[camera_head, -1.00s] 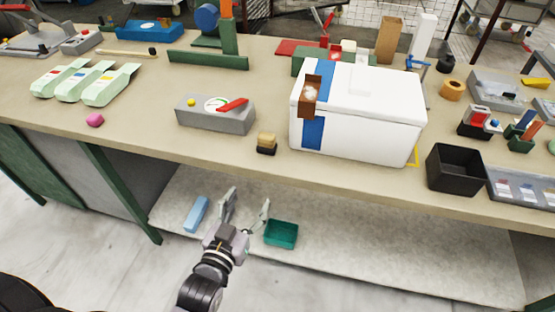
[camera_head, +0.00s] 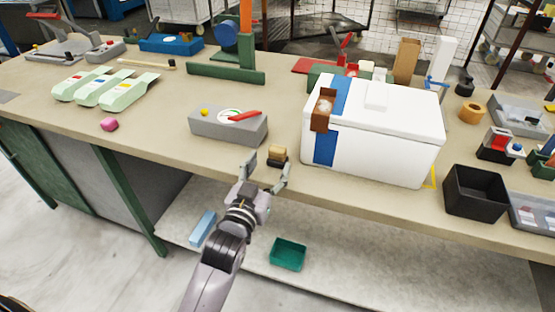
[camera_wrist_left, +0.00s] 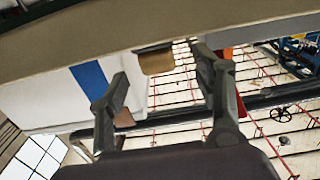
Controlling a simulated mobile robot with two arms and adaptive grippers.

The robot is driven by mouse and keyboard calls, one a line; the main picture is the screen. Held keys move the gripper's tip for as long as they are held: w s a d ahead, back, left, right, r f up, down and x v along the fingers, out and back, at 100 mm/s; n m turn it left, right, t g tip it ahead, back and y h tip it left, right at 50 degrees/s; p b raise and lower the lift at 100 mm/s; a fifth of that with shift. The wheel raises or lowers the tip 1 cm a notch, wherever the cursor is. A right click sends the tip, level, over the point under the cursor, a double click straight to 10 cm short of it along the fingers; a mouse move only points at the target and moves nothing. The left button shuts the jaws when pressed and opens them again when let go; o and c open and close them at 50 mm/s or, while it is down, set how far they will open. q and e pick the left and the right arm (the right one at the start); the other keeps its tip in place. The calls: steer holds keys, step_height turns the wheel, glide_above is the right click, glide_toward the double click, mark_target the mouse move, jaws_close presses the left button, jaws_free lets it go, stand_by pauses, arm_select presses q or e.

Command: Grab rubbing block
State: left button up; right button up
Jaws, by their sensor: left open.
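The rubbing block appears to be the small tan block with a black base (camera_head: 277,154), standing on the workbench near its front edge. In the left wrist view, which is turned over, its tan part (camera_wrist_left: 157,62) shows between and beyond my fingers. My left gripper (camera_head: 267,173) is open, with fingers spread and nothing between them. It is at the bench's front edge, just in front of the block. One finger partly overlaps the block's lower right in the head view; contact cannot be told. The gripper also shows in the wrist view (camera_wrist_left: 162,80). My right gripper is not in view.
A white cooler box (camera_head: 375,150) with a blue stripe stands right of the block. A grey device with a red lever (camera_head: 228,125) stands left. The workbench (camera_head: 160,130) has a front edge under the gripper. A green tray (camera_head: 288,254) lies on the lower shelf.

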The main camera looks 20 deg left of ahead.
mark_target(276, 156)
arm_select(q)
steer(key=shift+w+d+b, duration=0.1)
steer(key=shift+w+b, duration=0.25)
steer(key=shift+w, duration=0.45)
steer(key=w+b, duration=0.1)
steer(key=w, duration=0.2)
steer(key=shift+w+d+b, duration=0.2)
steer(key=shift+b, duration=0.1)
steer(key=shift+w+r, duration=0.1)
steer(key=shift+w, duration=0.35)
steer(key=shift+c, duration=0.4)
steer(key=c, duration=1.1)
steer(key=shift+r, duration=0.15)
steer(key=shift+c, duration=0.2)
